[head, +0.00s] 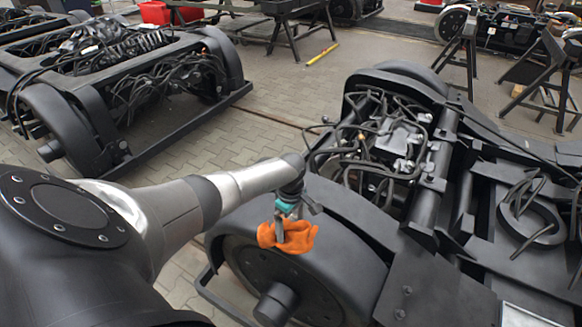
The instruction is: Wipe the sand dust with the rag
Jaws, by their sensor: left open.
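A crumpled orange cloth, which looks like the rag (300,240), lies at the top of the near wheel's face on the dark bogie (345,232). My left gripper (287,226) is right at the rag, its fingers pointing down and overlapping it in the head view. The gripper is open. Whether its fingers touch the cloth I cannot tell. I cannot make out sand dust on the dark surfaces. My right gripper is not in view.
Hoses and fittings (392,140) crowd the bogie's middle behind the wheel. A cable coil (532,215) lies on its right side. Another bogie (125,85) stands at the left. A yellow bar (322,54) lies on the open paving (270,85). Trestles (465,50) stand behind.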

